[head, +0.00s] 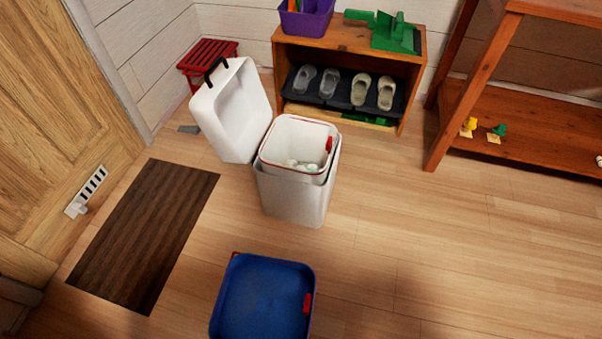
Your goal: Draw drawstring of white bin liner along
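A white bin (292,199) stands on the wooden floor near the middle, with its lid (238,122) swung open to the left. A white bin liner (296,132) sits inside it, with a thin red line along its rim. A red tab (328,144) shows at the liner's right side; it may be the drawstring's end. Some pale crumpled items lie inside the liner. A blue square container (263,290) with a red tab (307,303) on its right side is in the foreground, cut off by the bottom edge. Neither of my grippers is in view.
A low wooden shoe cabinet (345,43) stands behind the bin, with slippers inside and a green dustpan on top. A red slatted stool (207,60) is behind the lid. A dark mat (145,235) lies left, by a wooden door (50,125). Floor to the right is clear.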

